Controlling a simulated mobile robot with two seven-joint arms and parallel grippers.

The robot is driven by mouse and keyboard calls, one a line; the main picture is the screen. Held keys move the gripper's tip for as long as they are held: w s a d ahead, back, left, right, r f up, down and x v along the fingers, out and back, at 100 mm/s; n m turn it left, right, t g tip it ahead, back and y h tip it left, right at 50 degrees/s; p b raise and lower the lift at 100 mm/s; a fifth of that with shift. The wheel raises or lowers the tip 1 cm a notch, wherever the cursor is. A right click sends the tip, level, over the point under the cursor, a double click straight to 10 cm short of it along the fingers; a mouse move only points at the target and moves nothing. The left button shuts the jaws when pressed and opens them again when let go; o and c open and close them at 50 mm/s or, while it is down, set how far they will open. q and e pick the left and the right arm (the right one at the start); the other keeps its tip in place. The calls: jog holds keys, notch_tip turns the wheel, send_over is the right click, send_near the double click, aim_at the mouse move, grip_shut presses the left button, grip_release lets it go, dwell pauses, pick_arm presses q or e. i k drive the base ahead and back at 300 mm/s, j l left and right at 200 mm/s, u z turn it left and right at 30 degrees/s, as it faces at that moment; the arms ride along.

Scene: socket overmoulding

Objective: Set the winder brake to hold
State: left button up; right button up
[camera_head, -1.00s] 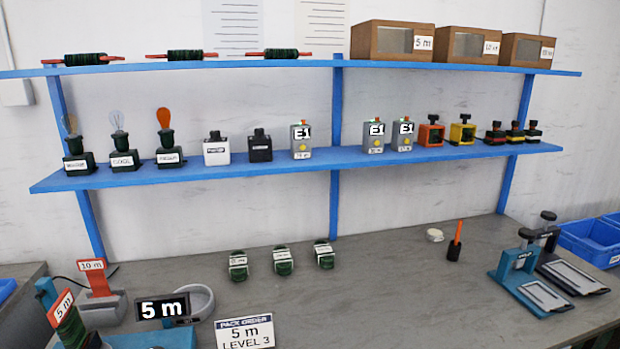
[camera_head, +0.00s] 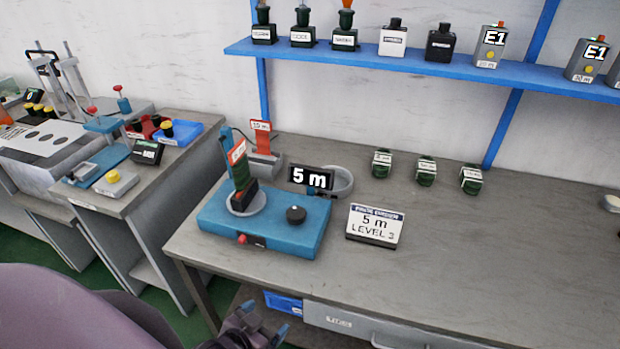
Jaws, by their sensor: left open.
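The blue winder (camera_head: 215,217) stands on the left end of the grey bench. A reel with a label stands upright on its round plate (camera_head: 245,203). My left gripper (camera_head: 262,331) is open at the bottom edge, low in front of the bench and apart from the winder. It is partly cut off by the frame. My right gripper is not in view.
Several green coils (camera_head: 426,172) sit behind. A drawer (camera_head: 340,322) is under the bench edge. Another table (camera_head: 150,178) stands left.

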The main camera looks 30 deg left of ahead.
aim_at(242, 238)
jog(key=u, duration=1.4)
